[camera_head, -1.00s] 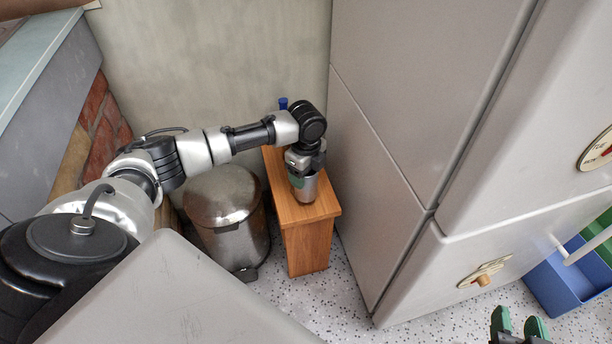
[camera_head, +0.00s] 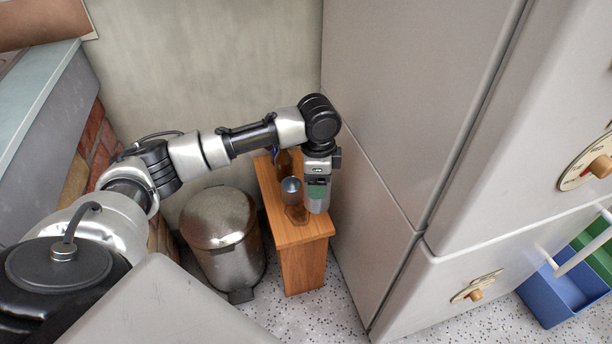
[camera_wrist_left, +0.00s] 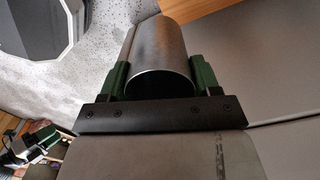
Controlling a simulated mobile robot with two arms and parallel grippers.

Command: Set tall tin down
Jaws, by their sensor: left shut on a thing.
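My left gripper (camera_head: 318,186) is shut around a tall grey metal tin (camera_head: 317,206), above the right edge of the wooden stand (camera_head: 300,237), close to the grey cabinet. In the left wrist view the tin (camera_wrist_left: 160,58) sits between the green fingers (camera_wrist_left: 160,76) with its round end towards the camera. Whether its far end touches anything is hidden. A second metal tin (camera_head: 291,190) stands upright on the stand, left of the gripper. My right gripper is not in the head view; a small green and black part low left in the wrist view may be it.
The tall grey cabinet (camera_head: 375,165) rises directly right of the stand. A metal pedal bin (camera_head: 222,240) stands left of it. A blue thing (camera_head: 275,155) shows at the stand's back, partly hidden. The stand's front top is clear. A blue crate (camera_head: 565,290) is at far right.

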